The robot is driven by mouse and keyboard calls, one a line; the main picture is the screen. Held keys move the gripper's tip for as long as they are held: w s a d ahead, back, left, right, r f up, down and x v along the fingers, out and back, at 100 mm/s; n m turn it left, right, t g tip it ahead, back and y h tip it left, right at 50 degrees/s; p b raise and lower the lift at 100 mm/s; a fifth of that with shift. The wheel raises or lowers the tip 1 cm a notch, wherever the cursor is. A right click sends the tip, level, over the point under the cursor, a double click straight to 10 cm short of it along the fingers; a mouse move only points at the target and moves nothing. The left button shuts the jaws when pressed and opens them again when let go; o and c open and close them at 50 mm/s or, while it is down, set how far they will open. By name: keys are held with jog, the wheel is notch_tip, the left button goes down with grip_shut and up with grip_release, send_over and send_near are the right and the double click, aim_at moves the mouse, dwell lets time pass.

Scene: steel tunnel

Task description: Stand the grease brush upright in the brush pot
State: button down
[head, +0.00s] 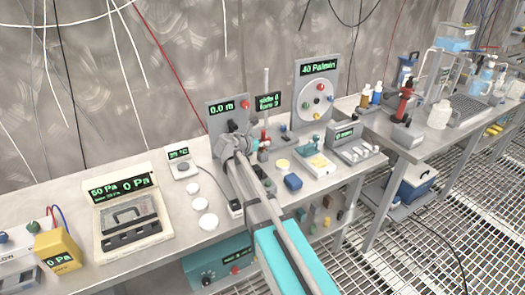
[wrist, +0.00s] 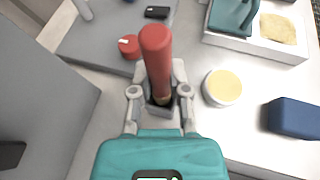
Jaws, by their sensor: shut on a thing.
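The grease brush shows in the wrist view as a thick red handle (wrist: 156,50) with a tan part at its lower end. It points up toward the camera, close to upright. My gripper (wrist: 161,98) is shut on its lower part. A small grey, square-edged form with a dark inside (wrist: 164,110) lies around the brush's lower end. I cannot tell whether it is the brush pot or part of my fingers, nor whether the brush is inside a pot.
A yellow-topped round tin (wrist: 222,87) and a dark blue block (wrist: 294,118) lie to the right. A white tray (wrist: 262,45) with a teal item stands beyond. A red round piece (wrist: 130,46) sits at upper left. Instrument panels (head: 229,112) stand behind my gripper.

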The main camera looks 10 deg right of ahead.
jog(key=shift+f+b, duration=0.45)
jog(key=shift+f, duration=0.35)
jog(key=shift+f, duration=0.15)
jog(key=c, duration=0.6)
grip_release()
jog(key=shift+p+v, duration=2.7)
jog(key=shift+v, duration=4.25)
jog(key=shift+w, duration=0.1)
